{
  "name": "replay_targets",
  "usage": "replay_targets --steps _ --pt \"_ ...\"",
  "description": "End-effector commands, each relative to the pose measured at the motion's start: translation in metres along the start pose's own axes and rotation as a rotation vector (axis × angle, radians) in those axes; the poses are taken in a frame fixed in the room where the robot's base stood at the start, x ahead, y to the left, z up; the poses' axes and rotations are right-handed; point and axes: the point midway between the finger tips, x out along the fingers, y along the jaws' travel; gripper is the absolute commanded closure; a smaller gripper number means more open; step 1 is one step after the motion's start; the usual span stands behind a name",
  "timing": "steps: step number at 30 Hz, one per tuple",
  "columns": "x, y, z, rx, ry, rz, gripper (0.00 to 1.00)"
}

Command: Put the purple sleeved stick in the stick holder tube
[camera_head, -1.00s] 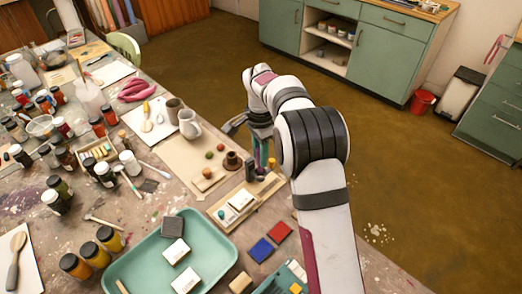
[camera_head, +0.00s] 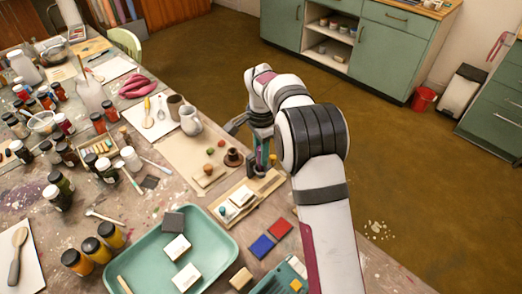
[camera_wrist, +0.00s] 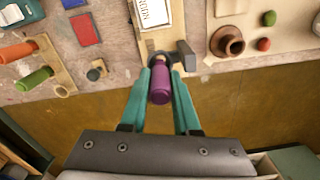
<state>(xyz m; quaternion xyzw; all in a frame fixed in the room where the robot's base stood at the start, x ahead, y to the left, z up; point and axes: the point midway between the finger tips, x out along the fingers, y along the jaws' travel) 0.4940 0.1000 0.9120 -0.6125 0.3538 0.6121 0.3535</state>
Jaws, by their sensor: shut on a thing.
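The purple sleeved stick (camera_wrist: 160,85) is between the teal fingers of my gripper (camera_wrist: 160,80) in the wrist view, and the gripper is shut on it. Its purple end points toward the wrist camera. A dark round rim, which looks like the stick holder tube (camera_wrist: 162,55), shows just beyond the stick. The stick's far end is hidden, so I cannot tell whether it is inside the tube. In the head view my gripper (camera_head: 262,153) is above the wooden board near the table's right edge, and my arm partly hides it.
A dark upright block (camera_wrist: 186,55) stands close beside the tube. A white labelled block (camera_wrist: 153,12) lies on the board. Orange (camera_wrist: 17,52) and green (camera_wrist: 33,79) handles lie at the left. A brown pot (camera_wrist: 228,41) stands at the right. A teal tray (camera_head: 130,250) is at the front.

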Motion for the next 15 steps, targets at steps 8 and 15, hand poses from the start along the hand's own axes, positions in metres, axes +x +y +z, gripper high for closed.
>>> replay_targets --steps 8,15 --pt "0.0104 0.0001 0.0001 0.0 0.0 0.0 1.0" --pt "0.0108 0.0 0.0 0.0 0.0 -0.001 1.0"
